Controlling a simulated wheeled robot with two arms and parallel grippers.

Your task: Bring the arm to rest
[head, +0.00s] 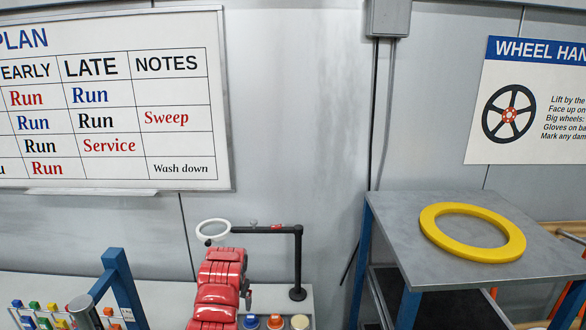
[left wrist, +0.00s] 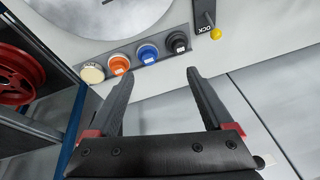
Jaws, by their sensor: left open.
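My left gripper (left wrist: 158,73) shows in the left wrist view. Its two dark fingers, with red parts at their bases, stand apart, and nothing is between them. Beyond the fingertips is a row of round caps: cream (left wrist: 93,73), orange (left wrist: 118,64), blue (left wrist: 147,53) and black (left wrist: 178,41). The fingertips appear clear of these caps, though the exact gap cannot be judged. In the head view I cannot clearly make out the left gripper's fingers. A red, glossy jointed body (head: 217,290) rises at the bottom centre there. My right gripper is in neither view.
A grey table (head: 385,225) with blue legs carries a yellow ring (head: 472,208). A black post (head: 298,262) with a white ring (head: 213,222) stands by the wall. A red wheel (left wrist: 18,75) lies on a shelf. A blue frame (head: 121,285) stands at the lower left.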

